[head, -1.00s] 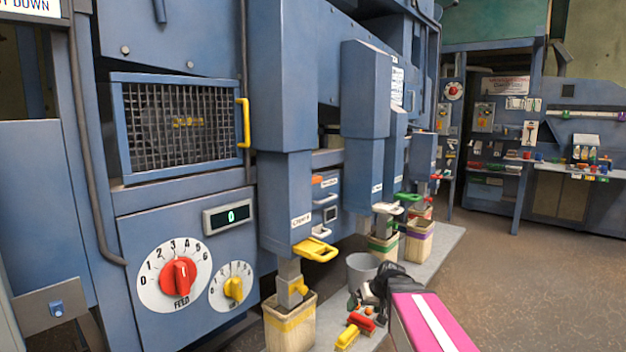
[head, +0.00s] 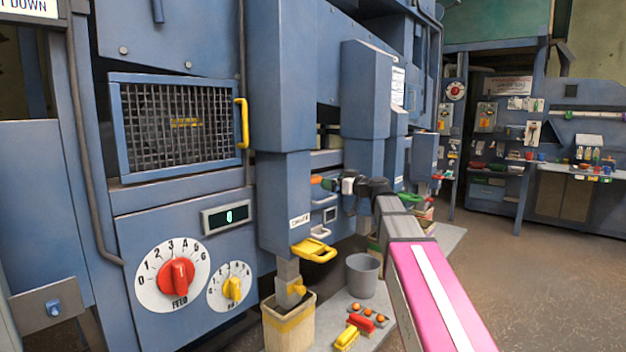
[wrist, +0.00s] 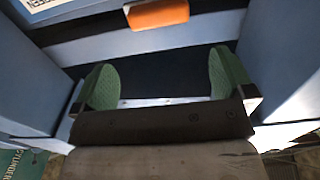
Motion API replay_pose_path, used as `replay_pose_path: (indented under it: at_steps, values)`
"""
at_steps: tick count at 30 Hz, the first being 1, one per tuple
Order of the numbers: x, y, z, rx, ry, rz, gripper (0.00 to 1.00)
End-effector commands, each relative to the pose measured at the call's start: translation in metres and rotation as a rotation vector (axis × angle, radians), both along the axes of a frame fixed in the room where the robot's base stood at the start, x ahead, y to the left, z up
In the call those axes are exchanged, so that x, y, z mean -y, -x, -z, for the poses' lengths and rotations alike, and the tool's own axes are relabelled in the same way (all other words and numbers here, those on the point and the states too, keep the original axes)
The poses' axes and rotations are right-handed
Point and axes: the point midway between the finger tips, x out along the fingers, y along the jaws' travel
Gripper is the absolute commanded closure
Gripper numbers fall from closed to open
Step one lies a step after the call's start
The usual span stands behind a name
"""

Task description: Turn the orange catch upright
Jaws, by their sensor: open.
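The orange catch (wrist: 158,13) lies sideways at the top of the wrist view, below a white label with dark lettering. Its orange end (head: 316,180) just shows in the head view, on the blue panel behind the front chute. My gripper (wrist: 163,75) is open and empty, its two green pads wide apart. In the wrist view the catch lies beyond the fingertips, between their lines and apart from them. In the head view my gripper (head: 332,184) points left toward the panel and partly covers the area around the catch.
Blue walls flank the gripper on both sides in the wrist view. A pale handle (head: 321,231) and a yellow chute handle (head: 313,250) sit below the gripper. A grey bucket (head: 362,275) and red and yellow items (head: 360,325) stand on the floor slab. Open floor lies right.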

Motion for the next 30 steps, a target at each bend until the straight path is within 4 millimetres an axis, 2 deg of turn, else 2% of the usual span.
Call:
replay_pose_path:
  at_steps: [15, 21, 30]
  values:
    - [-0.065, -0.052, 0.001, -0.004, 0.001, -0.002, 0.0]
    - [-0.079, -0.062, 0.001, -0.004, 0.001, -0.001, 0.0]
    - [-0.082, -0.063, 0.002, -0.003, 0.001, 0.0, 0.0]
